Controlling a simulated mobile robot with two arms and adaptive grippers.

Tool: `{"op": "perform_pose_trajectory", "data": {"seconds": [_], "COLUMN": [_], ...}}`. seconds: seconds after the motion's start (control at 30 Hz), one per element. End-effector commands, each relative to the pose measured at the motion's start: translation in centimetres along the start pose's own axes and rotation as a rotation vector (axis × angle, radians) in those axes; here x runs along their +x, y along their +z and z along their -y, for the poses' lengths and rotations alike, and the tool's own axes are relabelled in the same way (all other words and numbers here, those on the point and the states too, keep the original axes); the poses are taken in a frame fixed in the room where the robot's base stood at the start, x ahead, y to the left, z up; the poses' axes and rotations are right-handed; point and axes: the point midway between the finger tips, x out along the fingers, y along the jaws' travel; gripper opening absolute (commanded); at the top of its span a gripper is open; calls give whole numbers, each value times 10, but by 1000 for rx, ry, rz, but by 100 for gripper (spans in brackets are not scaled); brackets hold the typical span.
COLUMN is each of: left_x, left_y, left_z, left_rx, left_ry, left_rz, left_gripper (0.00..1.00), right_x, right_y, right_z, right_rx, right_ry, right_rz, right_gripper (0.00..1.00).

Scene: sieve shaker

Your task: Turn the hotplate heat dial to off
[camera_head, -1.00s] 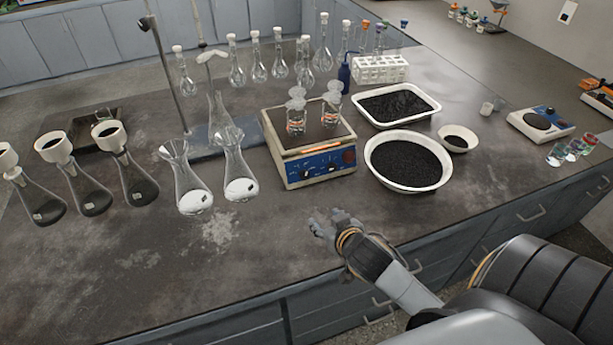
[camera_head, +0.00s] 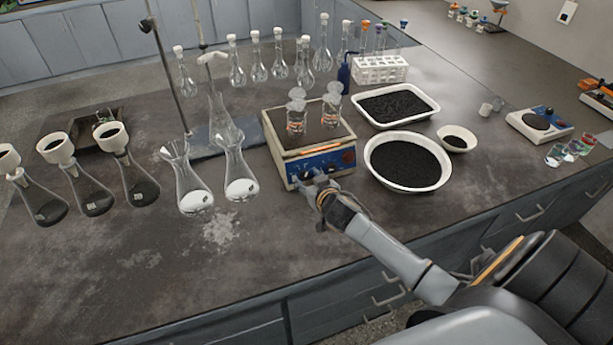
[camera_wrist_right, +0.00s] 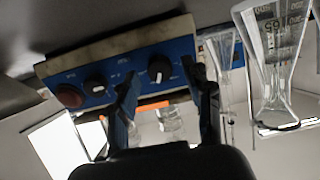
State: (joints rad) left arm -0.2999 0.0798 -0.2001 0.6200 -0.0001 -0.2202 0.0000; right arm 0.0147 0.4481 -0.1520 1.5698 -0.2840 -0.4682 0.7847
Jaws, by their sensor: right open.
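The hotplate (camera_head: 325,160) stands on the bench with its blue front panel facing me. In the right wrist view the panel (camera_wrist_right: 128,76) appears turned over and carries a large black dial (camera_wrist_right: 160,68), a smaller black knob (camera_wrist_right: 95,86) and a red button (camera_wrist_right: 69,95). Which dial sets the heat cannot be read. My right gripper (camera_head: 312,178) is at the left part of the panel, covering the dials in the head view. In the wrist view its open fingers (camera_wrist_right: 166,85) are on either side of the large dial, with no clear contact. My left gripper is out of view.
Two small glass vessels (camera_head: 297,122) stand on the hotplate's top. Two flasks with white powder (camera_head: 240,188) stand close to its left. A round dish of black grains (camera_head: 405,165) sits close to its right. The bench front is clear.

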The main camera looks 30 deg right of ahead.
Motion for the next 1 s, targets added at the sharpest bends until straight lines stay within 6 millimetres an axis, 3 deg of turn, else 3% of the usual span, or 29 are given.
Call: {"op": "perform_pose_trajectory", "data": {"seconds": [0.2, 0.47, 0.73, 1.0], "left_x": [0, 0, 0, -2], "left_y": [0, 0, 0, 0], "left_z": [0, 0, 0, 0], "left_rx": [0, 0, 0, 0], "left_ry": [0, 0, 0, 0], "left_rz": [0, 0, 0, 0], "left_gripper": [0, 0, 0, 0], "right_x": [14, 15, 15, 14], "right_y": [0, 0, 0, 0], "right_z": [0, 0, 0, 0], "right_rx": [1, 0, 0, -16], "right_ry": [0, 0, 0, 0], "right_rz": [1, 0, 0, 1], "right_gripper": [50, 50, 0, 0]}}
